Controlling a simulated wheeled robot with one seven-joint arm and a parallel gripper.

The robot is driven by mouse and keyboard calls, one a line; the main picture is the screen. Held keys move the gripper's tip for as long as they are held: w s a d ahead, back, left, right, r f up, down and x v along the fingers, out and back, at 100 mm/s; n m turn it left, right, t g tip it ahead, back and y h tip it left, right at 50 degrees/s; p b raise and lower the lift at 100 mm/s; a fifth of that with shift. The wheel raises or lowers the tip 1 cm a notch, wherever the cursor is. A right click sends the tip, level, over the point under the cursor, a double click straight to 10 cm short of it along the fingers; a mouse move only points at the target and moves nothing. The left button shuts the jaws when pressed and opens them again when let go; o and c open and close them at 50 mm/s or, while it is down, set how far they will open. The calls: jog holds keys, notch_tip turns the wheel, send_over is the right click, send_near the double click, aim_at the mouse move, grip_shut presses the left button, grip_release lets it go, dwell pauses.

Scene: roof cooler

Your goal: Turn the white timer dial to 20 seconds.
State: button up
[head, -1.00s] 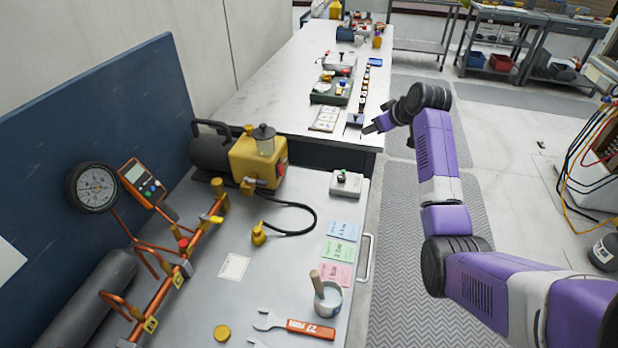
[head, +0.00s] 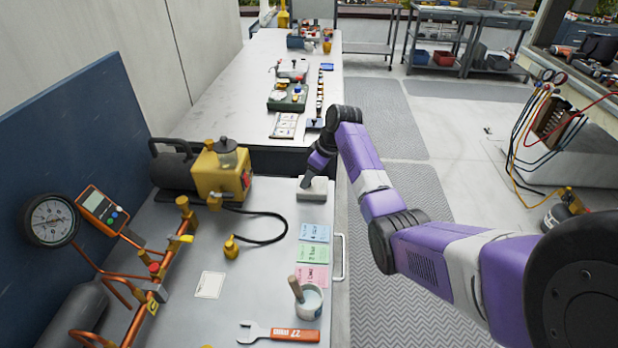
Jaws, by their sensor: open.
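A small white box (head: 318,194) sits near the right edge of the near grey workbench, beyond the coloured cards. My gripper (head: 307,184) points down at the top of this box and hides the knob there. I cannot tell whether the fingers are around the knob or just above it. The gripper is open, with nothing seen held in it. The dial's marks and setting are hidden or too small to read.
The yellow pump (head: 222,172) stands left of the box, with a black hose (head: 285,225) curving nearby. Coloured cards (head: 314,254), a cup with a brush (head: 308,300) and a wrench (head: 280,333) lie nearer. A white-topped bench (head: 240,95) stands behind.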

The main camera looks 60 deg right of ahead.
jog(key=shift+w+f, duration=0.15)
jog(key=shift+f, duration=0.3)
jog(key=shift+c, duration=0.5)
grip_shut()
